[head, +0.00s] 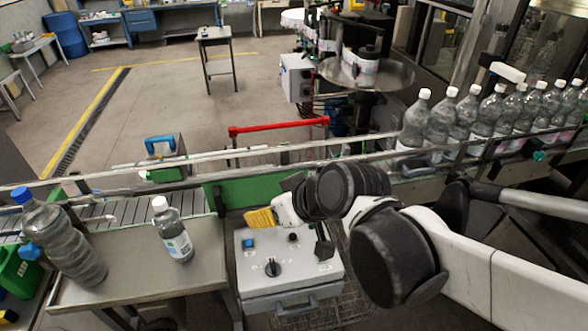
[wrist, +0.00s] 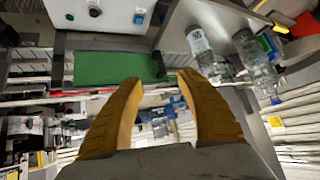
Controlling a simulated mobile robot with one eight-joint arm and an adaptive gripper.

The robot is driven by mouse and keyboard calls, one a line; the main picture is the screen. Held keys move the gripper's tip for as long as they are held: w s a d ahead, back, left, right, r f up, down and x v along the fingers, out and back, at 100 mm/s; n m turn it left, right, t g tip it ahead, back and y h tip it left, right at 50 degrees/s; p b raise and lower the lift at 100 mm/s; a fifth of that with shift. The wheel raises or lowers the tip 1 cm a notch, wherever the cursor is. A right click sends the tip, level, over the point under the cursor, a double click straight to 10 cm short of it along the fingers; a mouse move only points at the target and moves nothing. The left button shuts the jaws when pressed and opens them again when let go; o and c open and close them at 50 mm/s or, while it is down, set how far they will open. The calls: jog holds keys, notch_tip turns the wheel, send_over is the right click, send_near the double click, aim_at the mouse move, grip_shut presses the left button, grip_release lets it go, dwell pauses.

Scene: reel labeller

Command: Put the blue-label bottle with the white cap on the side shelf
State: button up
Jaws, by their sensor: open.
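A clear bottle with a white cap (head: 174,238) and a white label with blue-green print stands upright on a grey shelf-like table (head: 130,272) at lower left. I cannot tell for sure which surface is the side shelf.
A larger bottle with a blue cap (head: 62,240) stands left on the same table. A grey control box (head: 290,272) with knobs lies below my gripper. Several white-capped bottles (head: 415,120) line the conveyor at right. The conveyor rail (head: 110,178) runs behind the table.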

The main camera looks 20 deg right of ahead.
jog(key=s+d+m+h, duration=0.4)
jog(key=s+d, duration=0.2)
jog(key=d, duration=0.4)
jog(key=shift+s+d+m+g, duration=0.3)
jog(key=shift+s+d+g, duration=0.05)
jog(key=shift+d+g, duration=0.05)
jog(key=shift+f, duration=0.1)
